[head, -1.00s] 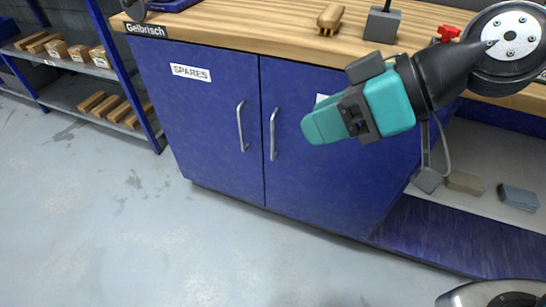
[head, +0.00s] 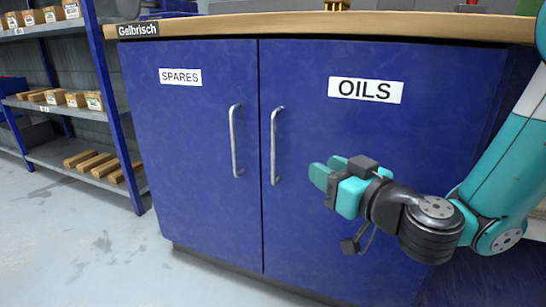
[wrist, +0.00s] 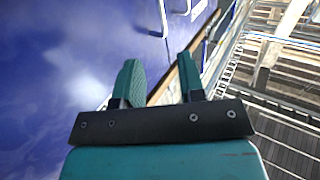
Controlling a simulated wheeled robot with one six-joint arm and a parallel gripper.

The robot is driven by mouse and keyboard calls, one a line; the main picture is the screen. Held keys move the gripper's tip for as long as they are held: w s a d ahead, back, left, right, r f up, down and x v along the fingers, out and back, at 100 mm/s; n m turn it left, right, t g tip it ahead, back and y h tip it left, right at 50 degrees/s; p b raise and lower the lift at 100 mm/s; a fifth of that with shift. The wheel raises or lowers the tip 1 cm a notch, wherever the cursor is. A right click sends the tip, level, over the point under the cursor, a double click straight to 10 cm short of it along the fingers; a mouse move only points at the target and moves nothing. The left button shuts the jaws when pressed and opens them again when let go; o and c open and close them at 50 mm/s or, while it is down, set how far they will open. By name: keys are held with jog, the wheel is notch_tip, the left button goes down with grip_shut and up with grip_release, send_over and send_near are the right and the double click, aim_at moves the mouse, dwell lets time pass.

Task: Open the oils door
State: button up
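The oils door (head: 350,130) is the right one of two blue cabinet doors and is closed. It carries a white OILS label (head: 366,90). Its upright grey bar handle (head: 273,146) is near the door's left edge. My gripper (head: 322,172) is in front of this door, right of the handle and apart from it. In the wrist view my gripper (wrist: 159,68) has its two teal fingers spread with nothing between them. A metal handle (wrist: 163,18) shows beyond the fingertips there.
The spares door (head: 190,130) on the left is closed, with its own handle (head: 234,140) close to the oils handle. A wooden worktop (head: 320,27) lies above. A shelf rack (head: 95,120) stands at the left. Floor (head: 110,240) in front is clear.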

aim_at(274, 141)
jog(key=p+x, duration=0.7)
jog(key=p, duration=0.1)
jog(key=p+x, duration=0.8)
jog(key=shift+w+a+r, duration=0.2)
jog(key=shift+a, duration=0.1)
jog(key=shift+w+a+f+p, duration=0.15)
jog(key=shift+w+a+p, duration=0.2)
jog(key=shift+w, duration=0.3)
jog(key=shift+a, duration=0.1)
grip_shut()
